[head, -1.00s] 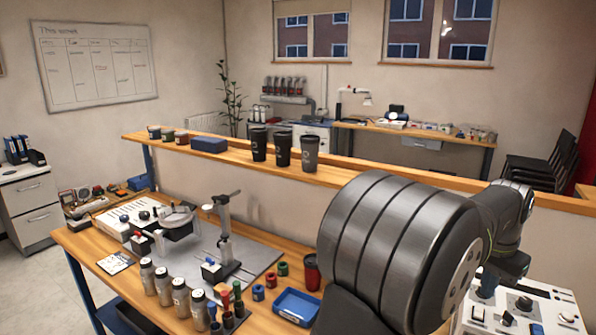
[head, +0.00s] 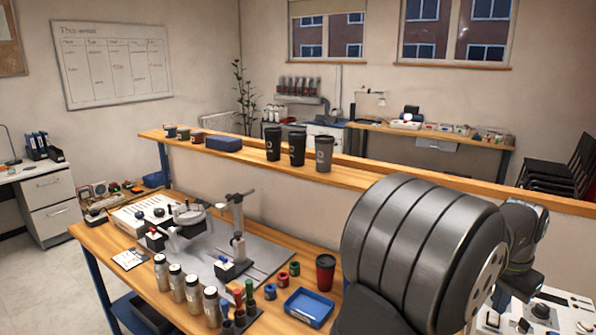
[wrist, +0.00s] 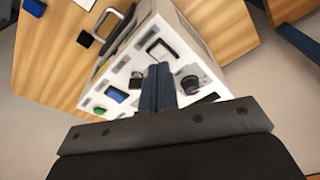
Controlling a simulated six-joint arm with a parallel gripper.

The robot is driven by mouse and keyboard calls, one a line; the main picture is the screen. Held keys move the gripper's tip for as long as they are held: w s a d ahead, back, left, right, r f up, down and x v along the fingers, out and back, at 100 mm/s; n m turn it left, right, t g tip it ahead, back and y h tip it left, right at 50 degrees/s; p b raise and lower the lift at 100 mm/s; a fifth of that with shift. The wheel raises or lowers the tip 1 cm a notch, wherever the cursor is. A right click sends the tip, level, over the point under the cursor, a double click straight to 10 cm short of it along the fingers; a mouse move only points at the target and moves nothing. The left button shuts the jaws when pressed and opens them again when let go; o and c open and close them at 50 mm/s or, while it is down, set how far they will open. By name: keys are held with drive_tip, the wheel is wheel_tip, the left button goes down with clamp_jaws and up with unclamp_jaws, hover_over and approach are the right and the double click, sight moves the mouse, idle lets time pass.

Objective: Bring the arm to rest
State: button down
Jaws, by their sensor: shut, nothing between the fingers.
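My gripper (wrist: 158,85) shows in the wrist view, its two dark fingers together and nothing between them. It is over a white control box (wrist: 140,62) with a black knob, a green button and a blue button. I cannot tell how far above the box the fingertips are. In the head view my arm fills the lower right and hides part of the bench; the gripper itself does not show there. The same kind of white control panel (head: 550,313) shows at the lower right corner, partly behind my arm.
The wooden bench (head: 95,232) holds a marking fixture (head: 236,245), several bottles, a blue tray (head: 308,307) and a red cup (head: 325,272) close left of my arm. Several dark tumblers (head: 297,148) stand on the raised shelf (head: 350,181). Floor at the left is clear.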

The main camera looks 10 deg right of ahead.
wheel_tip(320, 180, down, 2)
drive_tip(key=shift+f, duration=0.15)
drive_tip(key=shift+r, duration=0.2)
drive_tip(key=a+r+n+h, duration=0.1)
drive_tip(key=a+r+n, duration=0.15)
drive_tip(key=r, duration=0.55)
drive_tip(key=a+r+n, duration=0.2)
drive_tip(key=r+n, duration=0.1)
drive_tip(key=r, duration=0.5)
drive_tip(key=x, duration=0.7)
drive_tip(key=shift+w+d+f+g, duration=0.25)
drive_tip(key=shift+w+f+g, duration=0.05)
drive_tip(key=shift+r, duration=0.15)
